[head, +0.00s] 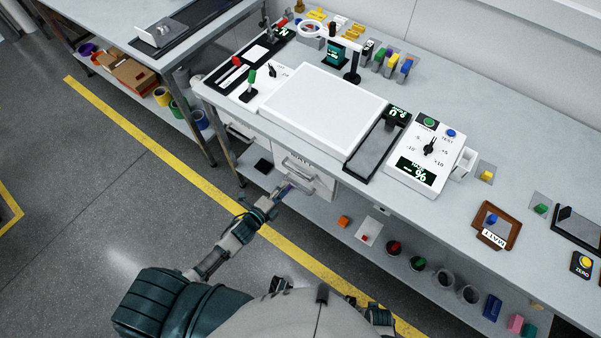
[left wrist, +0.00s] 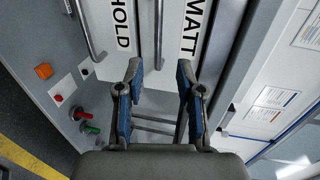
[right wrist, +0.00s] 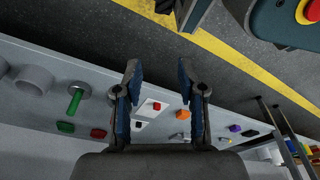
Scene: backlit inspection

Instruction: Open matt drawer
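The matt drawer (head: 306,166) is the upper of two stacked white drawers under the bench. Its label, which appears to read MATT, and its front (left wrist: 178,45) show sideways in the left wrist view. Its bar handle (left wrist: 158,30) lies between my left fingertips in that picture; I cannot tell whether they touch it. The drawer looks shut. The HOLD drawer (left wrist: 112,45) is below it. My left gripper (left wrist: 158,72), also in the head view (head: 287,188), is open in front of the drawers. My right gripper (right wrist: 160,75) is open and empty, away from the drawers.
The lower shelf holds an orange cube (head: 343,221), a white plate (head: 369,232) and several cups. The bench top carries a white panel (head: 322,108) and a dial box (head: 424,152). The floor before the bench is clear.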

